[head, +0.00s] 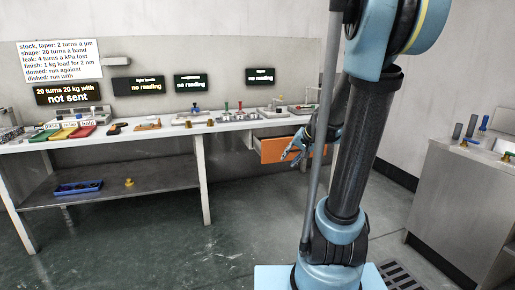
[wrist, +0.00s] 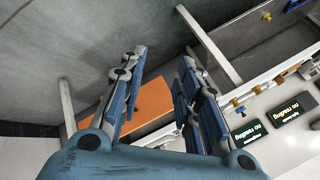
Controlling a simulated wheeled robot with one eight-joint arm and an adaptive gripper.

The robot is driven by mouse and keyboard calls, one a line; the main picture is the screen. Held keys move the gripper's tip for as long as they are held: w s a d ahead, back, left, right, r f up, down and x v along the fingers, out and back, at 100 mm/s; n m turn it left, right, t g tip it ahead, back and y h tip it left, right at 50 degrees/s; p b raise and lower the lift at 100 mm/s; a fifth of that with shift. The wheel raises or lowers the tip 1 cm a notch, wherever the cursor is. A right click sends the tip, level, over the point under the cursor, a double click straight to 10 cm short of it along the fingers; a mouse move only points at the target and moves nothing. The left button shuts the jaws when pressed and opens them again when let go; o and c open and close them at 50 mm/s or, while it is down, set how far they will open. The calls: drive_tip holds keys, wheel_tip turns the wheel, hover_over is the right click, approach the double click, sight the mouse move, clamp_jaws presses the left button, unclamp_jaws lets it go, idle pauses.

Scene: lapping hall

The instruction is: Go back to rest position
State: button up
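My gripper (head: 292,152) shows in the head view in front of the bench's right part, beside the open orange-fronted drawer (head: 274,148). My arm partly hides that area. In the wrist view, the two blue fingers of my gripper (wrist: 161,60) stand apart with nothing held between them. The orange drawer front (wrist: 152,102) shows behind and between the fingers. I cannot tell whether the gripper touches the drawer.
A long workbench (head: 150,138) carries coloured trays and small tools. Its lower shelf (head: 110,184) holds a blue tray (head: 78,187) and a brass piece (head: 129,182). A grey cabinet (head: 450,200) stands at right. The floor (head: 170,250) in front is clear.

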drive_tip(key=s+d+f+n+g+h, duration=0.1)
drive_tip(key=s+f, duration=0.1)
drive_tip(key=s, duration=0.7)
drive_tip(key=s+d+f+n+g+h, duration=0.1)
drive_tip(key=s+d+f+h, duration=0.1)
drive_tip(key=s, duration=0.7)
drive_tip(key=s+d+f+n+g+h, duration=0.1)
drive_tip(key=s+d+f+n+g, duration=0.1)
drive_tip(key=s, duration=0.7)
drive_tip(key=shift+s+f, duration=0.3)
drive_tip(key=shift+f, duration=0.5)
drive_tip(key=shift+w+f, duration=0.2)
drive_tip(key=shift+w, duration=0.3)
drive_tip(key=shift+a, duration=0.1)
